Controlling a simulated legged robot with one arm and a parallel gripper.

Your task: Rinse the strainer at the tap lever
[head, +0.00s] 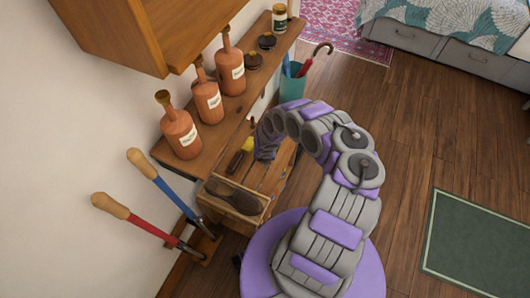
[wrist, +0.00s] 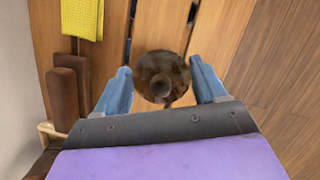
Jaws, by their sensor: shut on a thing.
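I see no strainer and no tap lever in either view. In the wrist view, my gripper (wrist: 162,82) has its two blue fingers on either side of a dark brown, round thing with a knob (wrist: 161,75), and is shut on it. The thing is over or on a slatted wooden surface (wrist: 218,25); I cannot tell whether it touches the slats. In the head view, my gripper (head: 265,150) points down over the low wooden bench (head: 279,168); its fingertips and the held thing are hidden there.
A yellow cloth (wrist: 82,18) and brown brushes (wrist: 66,100) lie left of my gripper. A dark shoe (head: 235,197) sits at the bench's near end. Above is a shelf (head: 215,140) with several brown bottles (head: 181,135). Long-handled tools (head: 155,184) lean at left.

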